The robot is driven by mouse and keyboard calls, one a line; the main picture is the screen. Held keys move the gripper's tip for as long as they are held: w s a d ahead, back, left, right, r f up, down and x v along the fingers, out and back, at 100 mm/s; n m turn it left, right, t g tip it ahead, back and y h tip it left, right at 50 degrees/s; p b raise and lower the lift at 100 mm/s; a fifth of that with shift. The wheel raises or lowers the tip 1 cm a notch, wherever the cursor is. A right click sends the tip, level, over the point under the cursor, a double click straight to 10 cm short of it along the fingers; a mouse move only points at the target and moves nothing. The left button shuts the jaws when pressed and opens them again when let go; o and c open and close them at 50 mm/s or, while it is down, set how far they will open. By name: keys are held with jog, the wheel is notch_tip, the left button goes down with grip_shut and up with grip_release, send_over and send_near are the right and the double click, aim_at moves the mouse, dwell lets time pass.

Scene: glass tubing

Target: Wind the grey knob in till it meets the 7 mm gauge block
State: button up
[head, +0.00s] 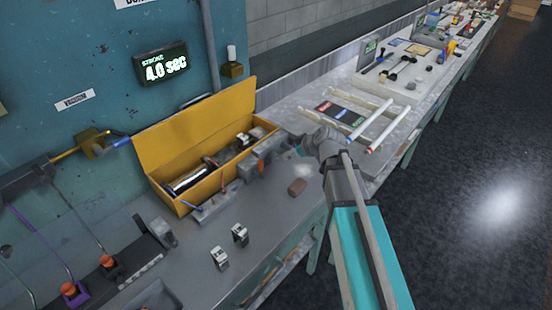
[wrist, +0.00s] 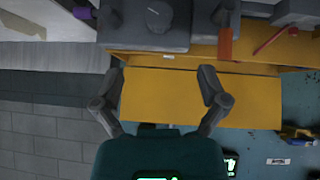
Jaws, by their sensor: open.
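My gripper (wrist: 160,82) is open and empty in the wrist view, its two fingers spread in front of the yellow box's lid. In the head view my gripper (head: 315,140) is just right of a grey block-like fixture (head: 262,163), apart or touching I cannot tell. The fixture fills the top middle of the wrist view (wrist: 155,36). A paler grey part (wrist: 160,14) on it may be the grey knob, but I cannot be sure. Two small metallic blocks (head: 240,235) stand on the bench front; no marking is readable, so I cannot identify the 7 mm gauge block.
A yellow box (head: 190,135) with an upright lid stands behind the fixture, with an orange-red lever (wrist: 226,42) nearby. A reddish-brown block (head: 297,187) lies in front. Pale glass tubes (head: 372,125) lie to the right.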

aim_at(275, 158)
jog(key=shift+b+x, duration=4.75)
jog(key=shift+x, duration=2.15)
jog(key=c, duration=1.1)
jog(key=shift+d, duration=0.15)
jog(key=shift+c, duration=0.2)
